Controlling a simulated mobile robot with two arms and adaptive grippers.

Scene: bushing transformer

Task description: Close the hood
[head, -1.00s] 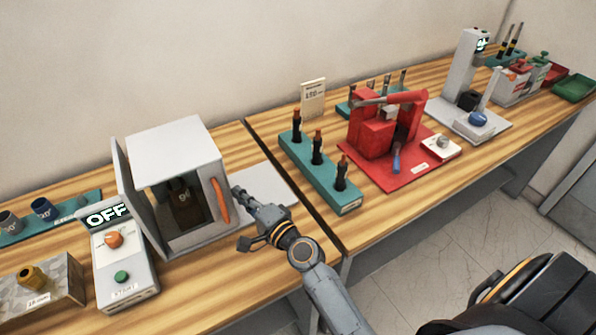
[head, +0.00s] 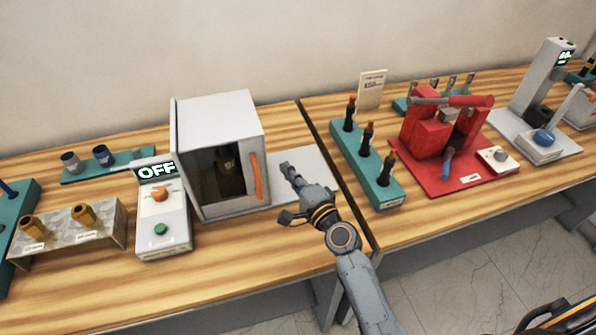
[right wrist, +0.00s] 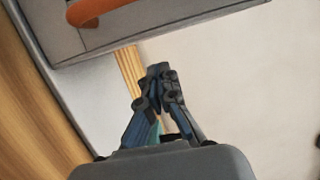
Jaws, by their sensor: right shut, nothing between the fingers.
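The hood (head: 216,122) is a light grey box-shaped cover on the left table in the head view. Its front face looks open or see-through, with a dark object (head: 229,172) inside. An upright orange handle (head: 256,177) is on its right front edge. The handle also shows at the top left of the right wrist view (right wrist: 95,10). My right gripper (head: 287,172) is just right of the handle, apart from it. Its fingers are together and empty, as the right wrist view also shows (right wrist: 159,74). My left gripper is not in view.
A control box reading OFF (head: 161,212), with orange and green knobs, stands left of the hood. A bare grey plate (head: 306,165) extends to its right. A teal rack with several dark pegs (head: 365,172) and a red fixture (head: 435,140) are on the right table.

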